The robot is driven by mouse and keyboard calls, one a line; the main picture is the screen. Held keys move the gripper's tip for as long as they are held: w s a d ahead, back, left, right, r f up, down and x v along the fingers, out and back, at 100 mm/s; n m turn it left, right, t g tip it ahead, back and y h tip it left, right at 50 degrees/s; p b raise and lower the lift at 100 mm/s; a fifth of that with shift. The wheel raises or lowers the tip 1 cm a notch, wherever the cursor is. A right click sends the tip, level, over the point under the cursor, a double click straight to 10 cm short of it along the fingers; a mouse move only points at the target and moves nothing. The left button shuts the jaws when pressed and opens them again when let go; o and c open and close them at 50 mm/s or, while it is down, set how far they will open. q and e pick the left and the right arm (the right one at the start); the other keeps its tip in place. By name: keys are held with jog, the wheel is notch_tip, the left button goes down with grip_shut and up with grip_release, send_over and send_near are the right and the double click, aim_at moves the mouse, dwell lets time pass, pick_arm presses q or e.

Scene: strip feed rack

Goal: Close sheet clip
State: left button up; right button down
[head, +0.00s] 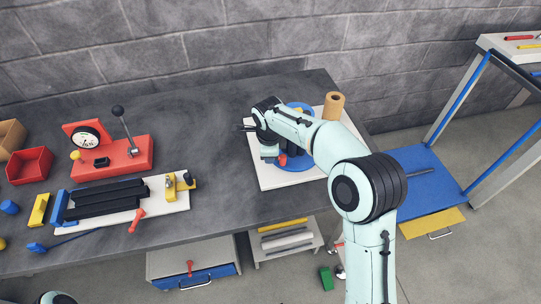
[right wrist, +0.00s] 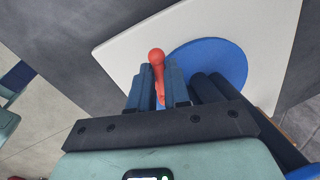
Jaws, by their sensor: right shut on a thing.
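The red clip lever (right wrist: 157,62) has a rounded end and stands over a white board (right wrist: 130,45) beside a blue disc (right wrist: 225,62). My right gripper (right wrist: 159,90) is shut on the lever, with one finger on each side of it. In the head view part of the red lever (head: 283,159) shows beside my right gripper (head: 272,154), above the white board (head: 262,178) and blue disc (head: 296,165). My arm hides much of this board. The sheet and the clip's jaw cannot be made out. My left gripper is out of view.
A brown roll (head: 334,106) stands at the board's back right. To the left on the bench are a red lever press with a dial (head: 110,155), a second white board (head: 165,208) with black strips, and a red bin (head: 30,165). Bare bench lies between the boards.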

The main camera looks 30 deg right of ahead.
jog(key=shift+w+d+r+m+g+h+p, duration=0.15)
jog(key=shift+w+m+p, duration=0.1)
jog(key=shift+m, duration=0.5)
jog(key=shift+w+d+f+m+g+h+p, duration=0.15)
jog(key=shift+w+m+p, duration=0.1)
jog(key=shift+m, duration=0.45)
jog(key=shift+w+d+r+m+p, duration=0.15)
jog(key=shift+w+m+p, duration=0.1)
jog(key=shift+m, duration=0.5)
jog(key=c, duration=1.1)
grip_release()
notch_tip(320, 180, up, 13)
jog(key=s+a+p, duration=0.1)
jog(key=a, duration=0.1)
jog(key=shift+s, duration=0.35)
